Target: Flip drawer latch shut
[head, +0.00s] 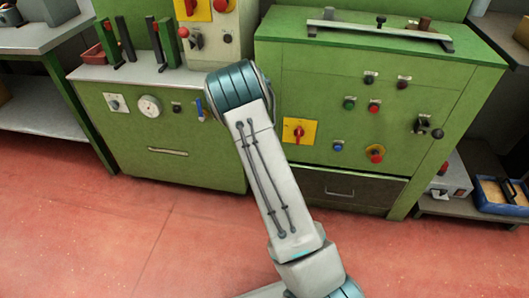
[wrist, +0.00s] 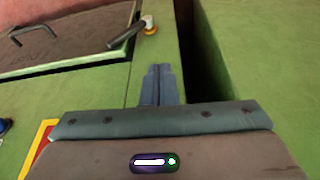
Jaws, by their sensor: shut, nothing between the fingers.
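The brown drawer (wrist: 75,35) with a dark bar handle (wrist: 30,30) shows at the upper left of the wrist view. The latch (wrist: 126,37) is a dark lever on a pale and orange pivot (wrist: 150,26) beside the drawer's edge. Its free end reaches over the edge of the drawer front. My gripper (wrist: 157,72) is shut and empty, its fingertips a little below the pivot in the picture, apart from the lever. In the head view the drawer (head: 370,188) is low in the right green cabinet; my arm hides the gripper, and I cannot make out the latch.
A dark gap (wrist: 205,50) between the green panels lies right of my fingers. A yellow-and-red switch (head: 299,132) is above the drawer; its plate edge (wrist: 42,140) shows beside my gripper. Red floor (head: 150,240) is clear in front. A blue bin (head: 500,200) stands right.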

